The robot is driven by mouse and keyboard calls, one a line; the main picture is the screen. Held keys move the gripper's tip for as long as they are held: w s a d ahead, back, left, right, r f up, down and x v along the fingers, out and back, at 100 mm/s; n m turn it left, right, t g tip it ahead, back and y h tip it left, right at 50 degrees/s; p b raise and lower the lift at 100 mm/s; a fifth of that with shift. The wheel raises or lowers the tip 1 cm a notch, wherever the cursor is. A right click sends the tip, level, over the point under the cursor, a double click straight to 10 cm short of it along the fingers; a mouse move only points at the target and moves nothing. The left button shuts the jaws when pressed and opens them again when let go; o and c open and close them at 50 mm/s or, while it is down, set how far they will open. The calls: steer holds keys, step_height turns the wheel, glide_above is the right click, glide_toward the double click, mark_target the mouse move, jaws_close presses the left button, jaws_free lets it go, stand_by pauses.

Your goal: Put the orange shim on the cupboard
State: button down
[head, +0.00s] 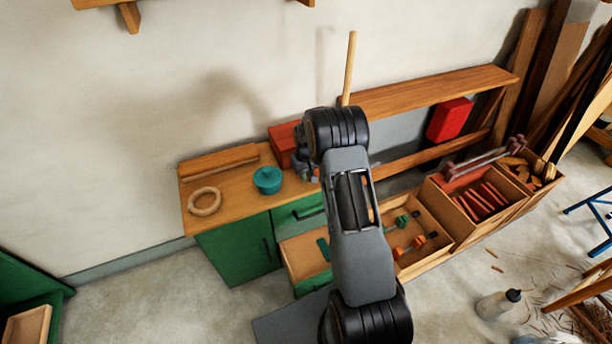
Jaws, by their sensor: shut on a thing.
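The cupboard (236,250) is green with a wooden top, and stands against the wall at the left. My arm runs up the middle of the head view and covers the cupboard's right end. My gripper (303,160) shows only as a small dark part left of the upper black joint, over the right end of the cupboard top. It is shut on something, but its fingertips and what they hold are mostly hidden. I cannot make out the orange shim for certain. Small orange pieces (419,242) lie in the open drawer or tray to the right.
On the cupboard top are a wooden ring (204,202), a teal lidded pot (267,180), a wooden roller-like piece (218,162) and a red box (283,143). Bare top shows between ring and pot. A thin stick (349,68) rises behind my arm. Crates (462,228) stand right.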

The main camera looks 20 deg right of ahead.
steer(key=shift+f, duration=0.25)
steer(key=shift+f, duration=0.15)
steer(key=c, duration=1.1)
jaws_free()
steer(key=shift+c, duration=0.2)
